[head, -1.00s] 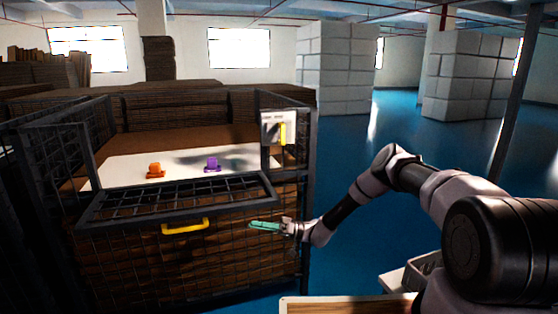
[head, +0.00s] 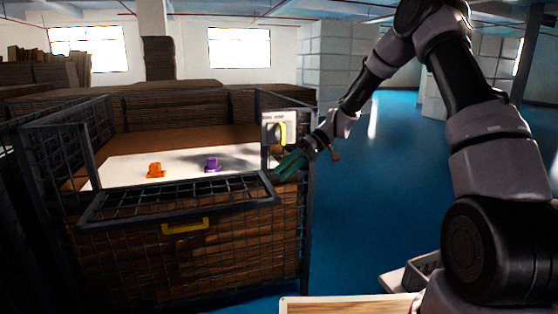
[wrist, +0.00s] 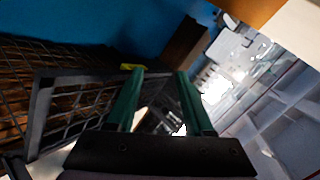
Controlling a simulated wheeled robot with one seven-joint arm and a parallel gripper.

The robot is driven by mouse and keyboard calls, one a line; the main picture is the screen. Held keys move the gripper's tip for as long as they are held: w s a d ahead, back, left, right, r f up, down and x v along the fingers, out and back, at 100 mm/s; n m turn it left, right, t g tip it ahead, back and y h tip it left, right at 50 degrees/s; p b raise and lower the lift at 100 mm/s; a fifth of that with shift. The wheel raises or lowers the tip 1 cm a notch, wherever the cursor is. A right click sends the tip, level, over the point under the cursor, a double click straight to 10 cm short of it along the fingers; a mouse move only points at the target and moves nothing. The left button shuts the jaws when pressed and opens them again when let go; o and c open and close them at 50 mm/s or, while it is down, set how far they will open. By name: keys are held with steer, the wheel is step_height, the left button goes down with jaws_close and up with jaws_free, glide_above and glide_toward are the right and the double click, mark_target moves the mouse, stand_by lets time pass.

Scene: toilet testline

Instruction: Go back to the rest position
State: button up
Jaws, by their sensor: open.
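My gripper (head: 287,166) is in the head view at the right front corner of the wire cage, near the panel with the yellow handle. Its green fingers point down and to the left. In the wrist view my gripper (wrist: 159,80) shows two green fingers spread apart with nothing between them. My arm is bent, with its elbow raised high at the upper right of the head view.
The wire cage (head: 306,225) has a folded front flap with a yellow handle (head: 185,227). An orange object (head: 156,171) and a purple object (head: 213,164) stand on a white board (head: 120,167). Blue floor (head: 375,215) to the right is open. A wooden top (head: 345,306) is low in front.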

steer(key=s+d+r+m+t+h, duration=0.8)
steer(key=s+d+r+m+t, duration=0.4)
steer(key=s+d+r, duration=1.1)
steer(key=shift+s+r+m, duration=0.3)
steer(key=shift+s+m, duration=0.1)
steer(key=shift+m, duration=0.6)
